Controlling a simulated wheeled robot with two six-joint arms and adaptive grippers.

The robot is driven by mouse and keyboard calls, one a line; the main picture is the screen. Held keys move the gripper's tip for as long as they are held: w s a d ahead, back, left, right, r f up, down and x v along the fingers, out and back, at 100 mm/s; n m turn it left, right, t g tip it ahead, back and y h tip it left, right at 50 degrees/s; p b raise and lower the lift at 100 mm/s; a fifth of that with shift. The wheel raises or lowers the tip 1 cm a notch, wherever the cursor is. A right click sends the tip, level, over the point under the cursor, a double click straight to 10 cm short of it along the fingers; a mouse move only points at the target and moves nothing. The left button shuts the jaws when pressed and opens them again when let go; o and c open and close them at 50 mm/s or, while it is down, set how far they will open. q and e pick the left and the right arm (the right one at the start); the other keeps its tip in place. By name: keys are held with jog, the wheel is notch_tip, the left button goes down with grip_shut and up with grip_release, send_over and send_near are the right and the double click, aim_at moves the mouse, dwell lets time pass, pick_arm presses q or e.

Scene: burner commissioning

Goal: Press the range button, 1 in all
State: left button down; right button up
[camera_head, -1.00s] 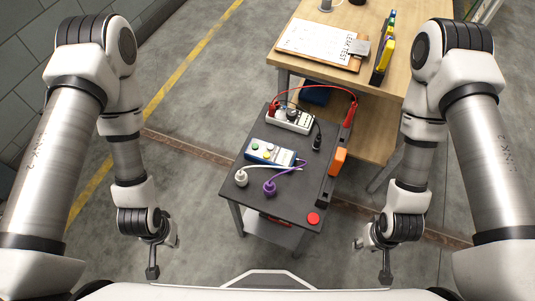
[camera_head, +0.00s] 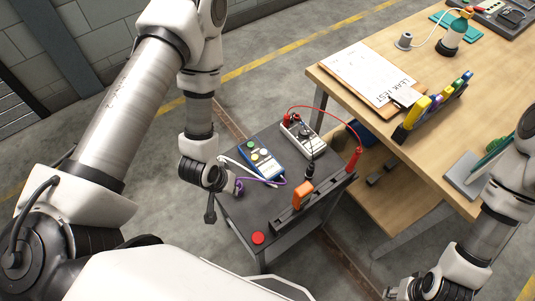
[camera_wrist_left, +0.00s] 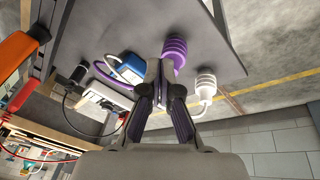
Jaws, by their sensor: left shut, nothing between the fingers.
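A blue-and-white instrument (camera_head: 264,163) with coloured buttons lies on the dark cart top; it also shows in the left wrist view (camera_wrist_left: 129,66). A white meter with a dial (camera_head: 301,136) lies behind it, with red and black leads. I cannot read which button is the range button. My left gripper (camera_head: 210,214) is shut and empty at the cart's left edge, nearer me than both devices. In the left wrist view its fingertips (camera_wrist_left: 160,88) come together before the purple plug (camera_wrist_left: 174,52). My right gripper is at the bottom right (camera_head: 402,291), its fingers unclear.
The cart top (camera_head: 248,207) also bears a red round button (camera_head: 258,238) and an orange-handled item (camera_head: 302,195) by a dark rail. A white plug (camera_wrist_left: 205,86) lies near the purple one. A wooden bench (camera_head: 338,98) with a clipboard (camera_head: 372,77) stands behind right.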

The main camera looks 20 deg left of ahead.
pick_arm(q)
jog(key=w+r+n+t+h+b, duration=0.15)
jog(key=w+t+b, duration=0.25)
jog(key=w, duration=0.8)
notch_tip(320, 180, up, 3)
jog(key=n+t, duration=0.1)
send_over(255, 157)
jog(key=shift+s+a+f+b, duration=0.1)
jog(key=shift+s+a+b, duration=0.15)
jog(key=shift+b, duration=0.1)
notch_tip(255, 157, down, 9)
jog(key=b, duration=0.7)
jog(key=shift+f+b, duration=0.35)
